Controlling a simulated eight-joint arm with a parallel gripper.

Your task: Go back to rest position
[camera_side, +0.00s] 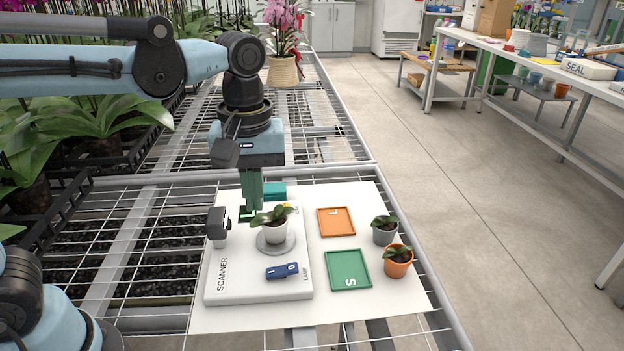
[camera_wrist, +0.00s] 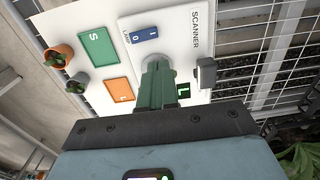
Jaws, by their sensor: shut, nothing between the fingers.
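My gripper (camera_side: 251,209) points down over the scanner, its green fingers shut and empty. In the wrist view its fingers (camera_wrist: 157,66) hide the seedling. A leafy seedling in a pale pot (camera_side: 276,229) stands upright on the round grey plate (camera_side: 289,248) of the white scanner (camera_side: 228,287). The fingertips are just left of and behind its leaves; I cannot tell whether they touch. The blue lamp switch (camera_side: 282,271) is on the scanner's front part. The rest position is not marked in either view.
An orange L tray (camera_side: 336,222) and a green S tray (camera_side: 348,270) lie empty. A grey-potted plant (camera_side: 384,236) and an orange-potted plant (camera_side: 397,266) stand at right. A dark scanner post (camera_side: 216,224) stands left of the fingers. A flowering orchid (camera_side: 283,70) stands behind.

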